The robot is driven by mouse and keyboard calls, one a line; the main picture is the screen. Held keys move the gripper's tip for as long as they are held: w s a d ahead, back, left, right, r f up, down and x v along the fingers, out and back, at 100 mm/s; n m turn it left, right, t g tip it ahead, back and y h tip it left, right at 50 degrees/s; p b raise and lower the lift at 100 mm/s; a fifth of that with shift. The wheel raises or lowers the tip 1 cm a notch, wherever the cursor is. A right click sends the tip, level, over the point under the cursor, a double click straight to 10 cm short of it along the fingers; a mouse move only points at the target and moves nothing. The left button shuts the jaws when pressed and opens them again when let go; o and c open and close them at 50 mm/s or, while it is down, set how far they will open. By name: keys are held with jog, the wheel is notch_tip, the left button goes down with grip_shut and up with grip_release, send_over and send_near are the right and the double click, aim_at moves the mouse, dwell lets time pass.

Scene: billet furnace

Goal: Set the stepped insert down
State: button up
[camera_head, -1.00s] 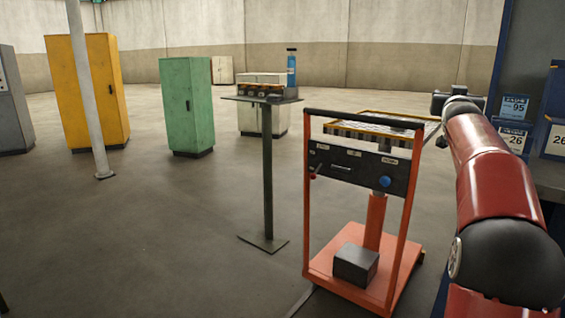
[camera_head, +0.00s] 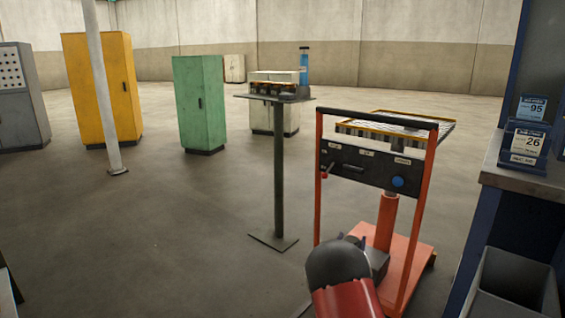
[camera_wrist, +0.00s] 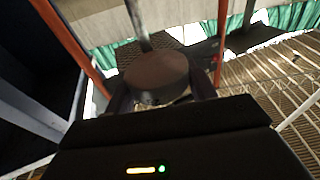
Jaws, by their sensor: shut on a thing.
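In the wrist view my gripper (camera_wrist: 161,91) is shut on a dull brown-grey round piece, the stepped insert (camera_wrist: 158,72). Its broad round face shows between the two dark fingers. Its far side and any steps are hidden. The insert is held up, with no surface seen touching it.
An orange lift cart (camera_head: 408,250) with a yellow-edged tray top (camera_head: 438,127) stands right of centre, close beyond my arm. A pedestal table (camera_head: 279,170) holds several small items and a blue bottle (camera_head: 304,68). A workbench (camera_head: 505,180) and grey bin (camera_head: 515,280) are at right. Open floor lies left.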

jog(key=s+a+f+n+y, duration=0.2)
jog(key=s+f, duration=0.4)
jog(key=s, duration=0.3)
jog(key=s+a+f+n+t+y, duration=0.1)
jog(key=s+a+f+y, duration=0.3)
jog(key=s, duration=0.5)
notch_tip(320, 180, down, 3)
jog(key=shift+s+a+r+n+t+y, duration=0.2)
jog(key=shift+s+a+n+t+y, duration=0.15)
jog(key=shift+n+y, duration=0.35)
